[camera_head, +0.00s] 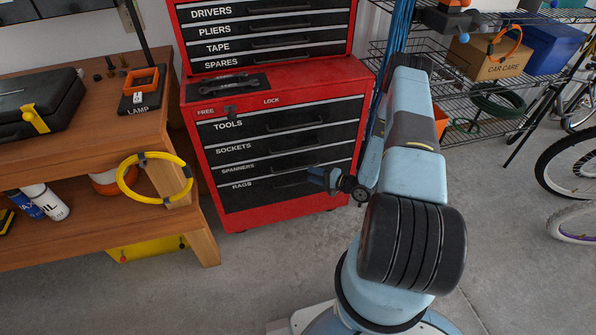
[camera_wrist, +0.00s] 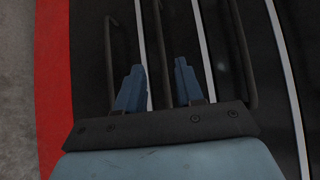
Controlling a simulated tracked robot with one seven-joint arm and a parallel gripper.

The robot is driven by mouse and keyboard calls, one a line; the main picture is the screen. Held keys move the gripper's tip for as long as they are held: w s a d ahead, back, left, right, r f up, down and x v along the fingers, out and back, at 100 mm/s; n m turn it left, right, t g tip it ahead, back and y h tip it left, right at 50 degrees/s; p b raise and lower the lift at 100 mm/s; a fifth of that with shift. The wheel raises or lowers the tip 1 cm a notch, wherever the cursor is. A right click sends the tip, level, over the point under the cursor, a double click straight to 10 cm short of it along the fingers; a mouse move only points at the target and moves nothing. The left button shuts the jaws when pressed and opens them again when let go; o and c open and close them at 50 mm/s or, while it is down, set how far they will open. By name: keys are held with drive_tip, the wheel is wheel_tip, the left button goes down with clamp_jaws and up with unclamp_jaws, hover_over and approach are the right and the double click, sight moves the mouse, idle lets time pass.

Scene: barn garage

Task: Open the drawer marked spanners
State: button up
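The red tool chest (camera_head: 275,215) stands ahead with black drawers labelled tools, sockets, spanners and rags in its lower part. The spanners drawer (camera_head: 270,172) is the second from the bottom and looks shut. My gripper (camera_head: 322,180) is at the right half of the chest front, near the spanners and rags drawers. In the wrist view the drawers appear turned on their side. My open fingers (camera_wrist: 158,75) lie on either side of the middle bar handle (camera_wrist: 161,45), which appears to be the spanners handle. I cannot tell whether they touch it.
The rags handle (camera_wrist: 110,40) and sockets handle (camera_wrist: 240,45) flank my fingers. A slider (camera_head: 229,110) sits by FREE on the FREE/LOCK panel; spanners lie on top. A wooden bench (camera_head: 180,130) stands left, wire shelves (camera_head: 460,120) and bicycles right. Floor in front is clear.

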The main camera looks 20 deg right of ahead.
drive_tip(key=x, duration=0.7)
drive_tip(key=shift+w+a, duration=0.2)
drive_tip(key=shift+w, duration=0.1)
clamp_jaws()
drive_tip(key=shift+s+f, duration=0.1)
